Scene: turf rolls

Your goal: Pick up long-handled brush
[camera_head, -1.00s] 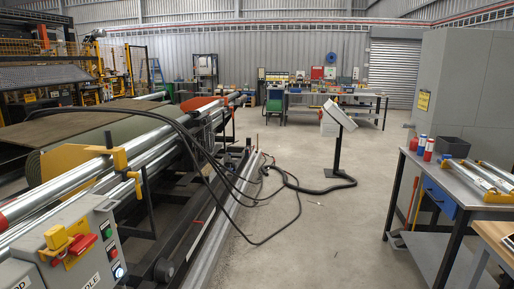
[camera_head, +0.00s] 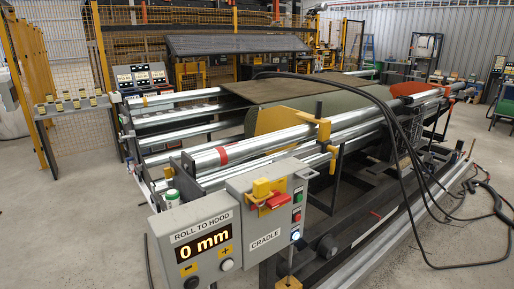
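No long-handled brush is visible in the head view now. Neither of my grippers is in view. The turf roll machine (camera_head: 225,157) fills the middle of the view, with steel rollers, a dark sheet on top and a yellow side plate (camera_head: 272,119). At its front stand a grey "ROLL TO HOOD" display box (camera_head: 197,240) reading 0 mm and a grey "CRADLE" box (camera_head: 266,215) with a red and yellow switch.
Black cables (camera_head: 408,160) arch over the machine and trail onto the floor at the right. A yellow mesh fence (camera_head: 70,80) stands at the left. Open concrete floor (camera_head: 65,215) lies at the left.

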